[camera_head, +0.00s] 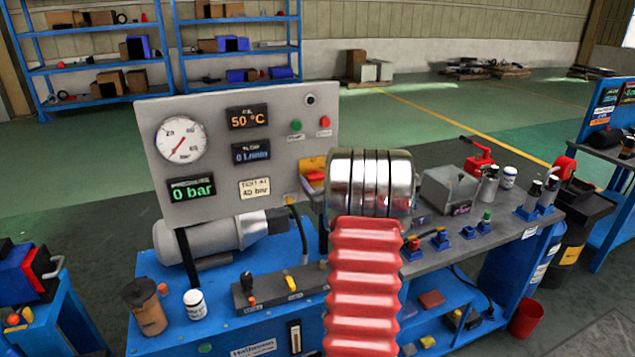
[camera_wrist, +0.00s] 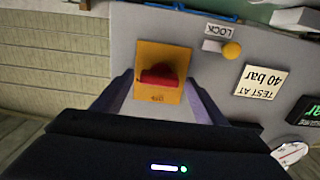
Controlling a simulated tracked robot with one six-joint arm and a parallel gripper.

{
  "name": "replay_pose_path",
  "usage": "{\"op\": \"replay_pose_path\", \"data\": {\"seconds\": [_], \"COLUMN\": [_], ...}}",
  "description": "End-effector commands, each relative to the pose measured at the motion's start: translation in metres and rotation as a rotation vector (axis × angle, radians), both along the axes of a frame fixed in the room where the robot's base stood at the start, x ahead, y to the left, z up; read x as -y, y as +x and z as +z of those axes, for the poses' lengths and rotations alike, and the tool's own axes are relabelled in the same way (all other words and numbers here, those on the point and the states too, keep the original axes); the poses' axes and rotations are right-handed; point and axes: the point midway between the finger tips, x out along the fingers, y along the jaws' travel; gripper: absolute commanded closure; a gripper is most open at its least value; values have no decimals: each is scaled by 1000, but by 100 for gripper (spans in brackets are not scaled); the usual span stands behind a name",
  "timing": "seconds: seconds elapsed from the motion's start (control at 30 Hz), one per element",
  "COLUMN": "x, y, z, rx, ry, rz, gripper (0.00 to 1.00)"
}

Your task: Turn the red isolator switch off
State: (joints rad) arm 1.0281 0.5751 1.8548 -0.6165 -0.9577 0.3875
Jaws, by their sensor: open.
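The red isolator switch (camera_wrist: 160,76) sits on a yellow plate (camera_wrist: 170,50) on the grey panel, in the middle of the wrist view. Its red handle lies across the plate, and small lettering shows on the plate's near edge. My gripper (camera_wrist: 159,82) is open, with one finger on each side of the plate. Its fingers look apart from the handle; the remaining depth is hard to tell. In the head view the switch (camera_head: 315,179) shows beside my silver wrist, which partly covers it.
The grey gauge panel (camera_head: 215,110) stands at the back of the blue bench. A LOCK label (camera_wrist: 219,30) and yellow knob (camera_wrist: 231,50) are near the switch. A control box (camera_head: 280,285) is on the bench. Open floor lies behind.

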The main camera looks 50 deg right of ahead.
Motion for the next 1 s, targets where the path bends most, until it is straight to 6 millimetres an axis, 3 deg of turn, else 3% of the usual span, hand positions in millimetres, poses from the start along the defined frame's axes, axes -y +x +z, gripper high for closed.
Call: {"op": "replay_pose_path", "data": {"seconds": [0.1,0.67,1.0], "x": [0,0,-2], "y": [0,-1,1], "z": [0,0,0], "rx": [0,0,-17], "ry": [0,0,-28], "rz": [0,1,5], "gripper": [36,75,76]}}
